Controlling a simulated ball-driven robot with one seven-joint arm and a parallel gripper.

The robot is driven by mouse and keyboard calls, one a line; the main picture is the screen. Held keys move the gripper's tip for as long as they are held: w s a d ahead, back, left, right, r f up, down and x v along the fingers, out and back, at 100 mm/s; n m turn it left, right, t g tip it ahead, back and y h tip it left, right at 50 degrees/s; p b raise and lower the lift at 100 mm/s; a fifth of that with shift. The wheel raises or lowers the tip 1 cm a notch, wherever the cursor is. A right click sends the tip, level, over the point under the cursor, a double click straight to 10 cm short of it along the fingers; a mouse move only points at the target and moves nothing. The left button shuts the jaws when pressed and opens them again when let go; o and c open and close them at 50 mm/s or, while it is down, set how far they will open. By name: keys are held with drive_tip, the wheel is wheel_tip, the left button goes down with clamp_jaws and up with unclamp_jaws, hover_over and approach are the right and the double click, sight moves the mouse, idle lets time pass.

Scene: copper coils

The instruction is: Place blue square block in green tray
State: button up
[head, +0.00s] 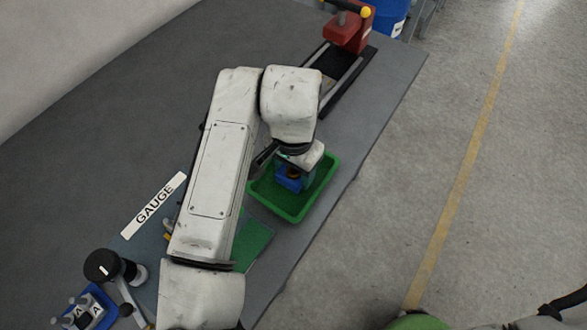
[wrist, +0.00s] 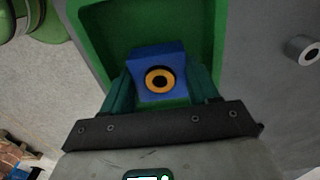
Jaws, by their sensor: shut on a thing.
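The blue square block (wrist: 145,64) has an orange ring with a dark centre on its face. My gripper (wrist: 160,85) is shut on it, with a dark green finger on either side in the wrist view. In the head view the blue block (head: 287,184) is below my wrist, within the outline of the green tray (head: 297,217). The tray also shows behind the block in the wrist view (wrist: 100,30). I cannot tell whether the block touches the tray floor. My arm hides part of the tray's left side in the head view.
A green mat (head: 252,243) lies left of and below the tray, partly under my arm. A red device (head: 347,32) on a rail stands at the back. A "GAUGE" label (head: 154,205) and a blue holder (head: 105,308) are at left. The table edge runs close right of the tray.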

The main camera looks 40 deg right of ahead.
drive_tip(key=shift+f, duration=0.45)
drive_tip(key=shift+f, duration=0.15)
drive_tip(key=o, duration=1.2)
wheel_tip(320, 180, up, 12)
drive_tip(key=shift+r, duration=0.2)
